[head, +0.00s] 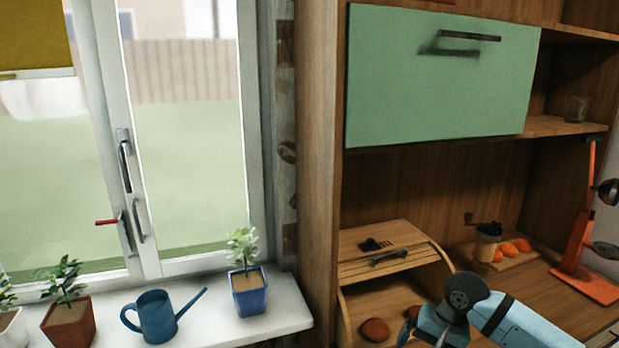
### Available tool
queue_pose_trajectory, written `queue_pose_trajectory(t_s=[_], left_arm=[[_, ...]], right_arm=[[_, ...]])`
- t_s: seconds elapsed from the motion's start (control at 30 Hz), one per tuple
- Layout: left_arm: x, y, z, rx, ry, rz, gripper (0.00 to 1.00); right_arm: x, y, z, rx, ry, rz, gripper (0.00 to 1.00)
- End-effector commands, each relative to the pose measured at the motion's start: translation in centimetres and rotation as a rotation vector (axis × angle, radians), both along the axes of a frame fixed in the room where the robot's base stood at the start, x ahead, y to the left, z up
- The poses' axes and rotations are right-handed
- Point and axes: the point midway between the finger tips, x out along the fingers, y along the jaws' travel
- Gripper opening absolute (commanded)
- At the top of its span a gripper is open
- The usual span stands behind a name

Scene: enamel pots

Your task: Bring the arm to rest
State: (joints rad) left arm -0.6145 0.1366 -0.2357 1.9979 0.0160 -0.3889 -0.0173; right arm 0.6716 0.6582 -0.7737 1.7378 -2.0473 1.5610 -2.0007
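My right arm comes in from the lower right, light blue with a dark round wrist joint. My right gripper (422,335) points down and left at the bottom edge, in front of the open bread box (358,291). Its two fingers look spread apart, with nothing seen between them; the lowest part is cut off by the frame. My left gripper is not in view.
A bun (375,330) lies in the bread box. Behind the arm are a grinder (487,243), orange items (515,247) on a board and an orange lamp (577,245). A green cabinet door (440,85) hangs above. A watering can (157,317) and potted plants (249,291) stand on the windowsill.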

Motion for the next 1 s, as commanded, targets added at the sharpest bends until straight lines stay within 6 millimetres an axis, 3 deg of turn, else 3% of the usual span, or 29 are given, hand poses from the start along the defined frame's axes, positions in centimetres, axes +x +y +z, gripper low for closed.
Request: queue_pose_trajectory(t_s=[0.17,0.33,0.47,0.57,0.67,0.7,0.83,1.0], left_arm=[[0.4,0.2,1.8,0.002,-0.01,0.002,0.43],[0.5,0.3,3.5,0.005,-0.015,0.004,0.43],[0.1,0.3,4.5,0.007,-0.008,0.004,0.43],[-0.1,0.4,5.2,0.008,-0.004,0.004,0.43],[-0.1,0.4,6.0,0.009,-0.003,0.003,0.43],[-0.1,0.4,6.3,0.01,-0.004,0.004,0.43],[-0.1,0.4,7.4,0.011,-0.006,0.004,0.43],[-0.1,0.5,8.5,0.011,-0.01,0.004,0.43]], right_arm=[[-4.9,8.4,-0.7,0.443,0.23,-0.229,1.0],[-9.5,15.1,2.1,0.949,0.686,-0.624,1.0],[-10.9,16.4,4.9,1.291,1.18,-1.0,1.0],[-11.1,15.2,5.5,1.495,1.623,-1.3,1.0],[-11.5,12.6,4.1,1.643,2.113,-1.591,1.0],[-11.9,11.4,3.1,-1.489,-2.052,1.502,1.0],[-15.0,7.5,-2.0,-0.964,-1.692,1.109,1.0],[-21.5,4.8,-8.3,-0.517,-1.271,0.683,1.0]])
